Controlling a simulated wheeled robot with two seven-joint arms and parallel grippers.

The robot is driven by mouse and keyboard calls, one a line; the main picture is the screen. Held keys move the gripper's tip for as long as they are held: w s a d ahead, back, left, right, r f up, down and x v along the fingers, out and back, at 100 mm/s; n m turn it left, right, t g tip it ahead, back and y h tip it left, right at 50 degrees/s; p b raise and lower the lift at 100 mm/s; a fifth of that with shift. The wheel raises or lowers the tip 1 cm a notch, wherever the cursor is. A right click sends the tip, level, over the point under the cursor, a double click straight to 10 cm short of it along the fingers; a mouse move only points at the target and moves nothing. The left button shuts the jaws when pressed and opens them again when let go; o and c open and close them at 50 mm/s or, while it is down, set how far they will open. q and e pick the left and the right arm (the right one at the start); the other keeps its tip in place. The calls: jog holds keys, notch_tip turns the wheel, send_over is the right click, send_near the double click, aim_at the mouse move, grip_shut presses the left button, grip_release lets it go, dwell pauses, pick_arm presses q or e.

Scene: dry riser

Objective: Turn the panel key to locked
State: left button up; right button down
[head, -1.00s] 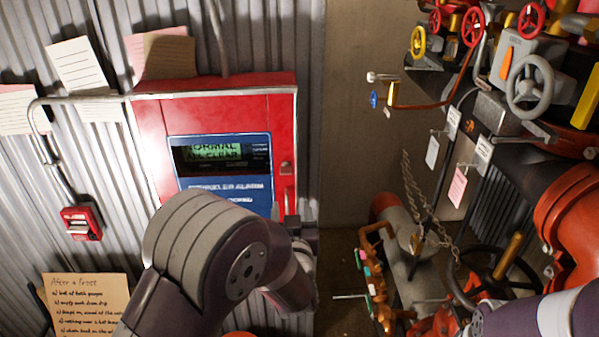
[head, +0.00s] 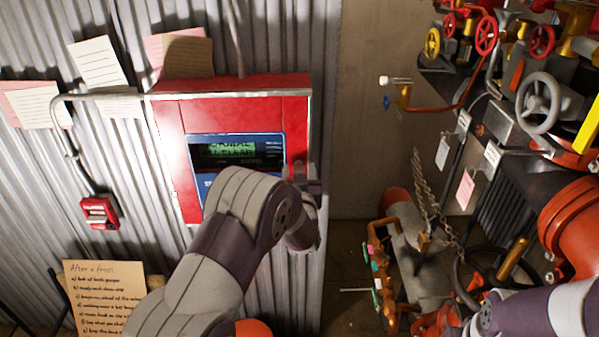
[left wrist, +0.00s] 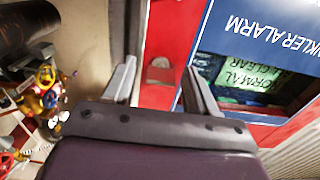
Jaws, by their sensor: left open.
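The red alarm panel (head: 175,150) is fixed to the corrugated wall, with a lit green display (head: 230,150) in a blue face. In the left wrist view the display reads upside down, with "NORMAL" legible. A small rounded key fitting (left wrist: 160,72) shows on the red panel face, between my finger lines; its turn position is too blurred to tell. My left gripper (head: 308,185) is at the panel's right edge. It is open, and its two fingers also show in the left wrist view (left wrist: 162,82), apart with nothing held. My right gripper is out of view.
Valves and pipes with a grey handwheel (head: 541,103) crowd the right side. Bare wall lies between panel and pipes.

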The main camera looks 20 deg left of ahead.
pick_arm(q)
jog(key=shift+s, duration=0.1)
jog(key=c, duration=1.1)
jog(key=shift+o, duration=0.2)
jog(key=shift+f+n+b, duration=0.1)
jog(key=shift+n+b, duration=0.3)
jog(key=shift+b, duration=0.35)
jog(key=n+b, duration=0.2)
jog(key=b, duration=0.1)
jog(key=n+b, duration=0.2)
jog(key=b, duration=0.2)
jog(key=n+b, duration=0.2)
jog(key=b, duration=0.1)
jog(key=shift+f+b, duration=0.25)
jog(key=shift+b, duration=0.1)
jog(key=n+b, duration=0.8)
jog(key=b, duration=0.2)
jog(key=shift+r, duration=0.15)
jog(key=shift+r+n+b, duration=0.2)
jog(key=shift+n+b, duration=1.05)
jog(key=shift+n, duration=0.35)
jog(key=o, duration=1.1)
jog(key=shift+a, duration=0.1)
jog(key=shift+c, duration=0.2)
